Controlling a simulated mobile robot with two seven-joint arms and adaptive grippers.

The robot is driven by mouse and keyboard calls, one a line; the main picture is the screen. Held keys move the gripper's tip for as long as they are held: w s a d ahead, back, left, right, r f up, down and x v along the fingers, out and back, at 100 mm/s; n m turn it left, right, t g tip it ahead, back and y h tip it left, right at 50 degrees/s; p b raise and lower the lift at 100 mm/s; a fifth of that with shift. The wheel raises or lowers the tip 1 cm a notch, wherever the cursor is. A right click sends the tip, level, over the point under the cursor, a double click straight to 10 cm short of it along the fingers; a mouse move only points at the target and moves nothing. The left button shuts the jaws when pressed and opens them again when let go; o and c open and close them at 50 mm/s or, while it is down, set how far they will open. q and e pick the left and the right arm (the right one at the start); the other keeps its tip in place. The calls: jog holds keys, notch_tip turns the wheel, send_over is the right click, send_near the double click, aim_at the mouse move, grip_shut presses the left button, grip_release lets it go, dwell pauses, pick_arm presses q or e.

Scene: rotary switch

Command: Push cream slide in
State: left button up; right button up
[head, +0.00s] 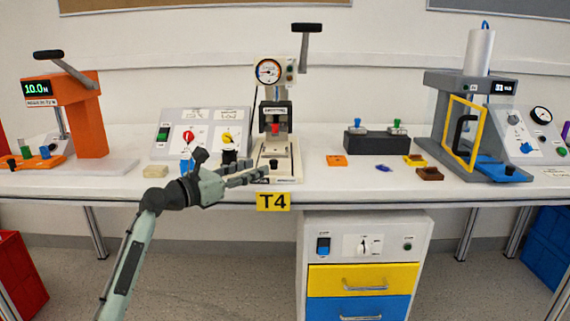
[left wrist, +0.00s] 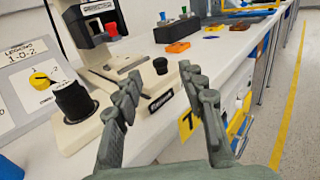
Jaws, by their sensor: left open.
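The cream slide (head: 284,171) sits low at the front of the cream and black press (head: 276,118) at the bench middle. In the left wrist view the slide (left wrist: 136,88) carries a small black knob (left wrist: 160,66) and a dark label on its front edge. My left gripper (head: 265,174) is open and empty. It is at the bench's front edge, just in front of the slide; its fingers cover part of the slide's left side in the head view. In the left wrist view my fingers (left wrist: 160,82) are spread apart, with the slide beyond them. My right gripper is not in view.
A control box (head: 188,130) with red and yellow dials stands left of the press. A black block (head: 375,141) with two fittings and small orange and blue pieces lie to the right. A yellow T4 tag (head: 273,201) hangs below the bench edge, above a drawer cabinet (head: 365,261).

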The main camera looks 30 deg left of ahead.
aim_at(270, 162)
pick_arm(q)
jog(key=x, duration=0.7)
jog(key=shift+w, duration=0.35)
grip_shut()
